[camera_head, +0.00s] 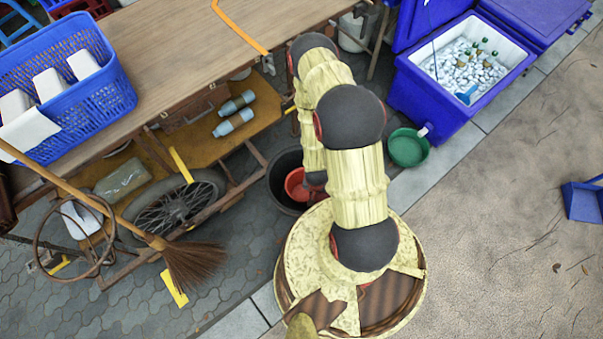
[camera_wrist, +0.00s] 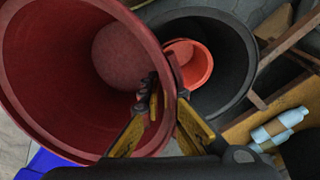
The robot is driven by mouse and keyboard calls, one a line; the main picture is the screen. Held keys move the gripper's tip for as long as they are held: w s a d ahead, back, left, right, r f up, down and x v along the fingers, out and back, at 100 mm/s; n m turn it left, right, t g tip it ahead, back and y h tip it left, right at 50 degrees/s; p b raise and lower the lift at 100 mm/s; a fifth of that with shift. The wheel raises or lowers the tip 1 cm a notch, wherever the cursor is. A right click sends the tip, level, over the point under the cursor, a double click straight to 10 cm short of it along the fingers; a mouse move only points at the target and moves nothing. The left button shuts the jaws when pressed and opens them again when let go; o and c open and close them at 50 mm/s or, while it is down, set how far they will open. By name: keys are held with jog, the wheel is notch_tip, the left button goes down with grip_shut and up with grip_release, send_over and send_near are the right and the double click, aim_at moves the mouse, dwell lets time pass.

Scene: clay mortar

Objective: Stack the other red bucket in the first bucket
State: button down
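A large dark-red bucket (camera_wrist: 70,70) fills the left of the wrist view, its mouth facing the camera. My gripper (camera_wrist: 163,98) is shut on its right rim, one finger inside the wall and one outside. Beyond it, a smaller-looking orange-red bucket (camera_wrist: 188,65) sits inside a black tub (camera_wrist: 235,60). The held bucket is beside and partly in front of the tub in this view. In the head view, the black tub (camera_head: 278,180) shows with red (camera_head: 297,184) inside its outline. My arm hides my gripper there and covers part of the tub.
A wooden cart (camera_head: 180,45) with a wheel (camera_head: 178,205) stands left of the tub. A green basin (camera_head: 408,147) and a blue cooler (camera_head: 430,105) are to the right. A broom (camera_head: 195,262) leans at left. Bottles (camera_wrist: 280,130) lie on the cart's lower shelf.

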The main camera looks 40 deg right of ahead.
jog(key=w+b, duration=0.2)
jog(key=w, duration=1.6)
notch_tip(320, 180, down, 18)
jog(key=b, duration=0.7)
jog(key=shift+a+r, duration=0.2)
jog(key=shift+a, duration=0.1)
jog(key=c, duration=2.6)
grip_release()
jog(key=shift+f, duration=0.25)
jog(key=o, duration=0.6)
jog(key=shift+c, duration=0.2)
jog(key=shift+r, duration=0.1)
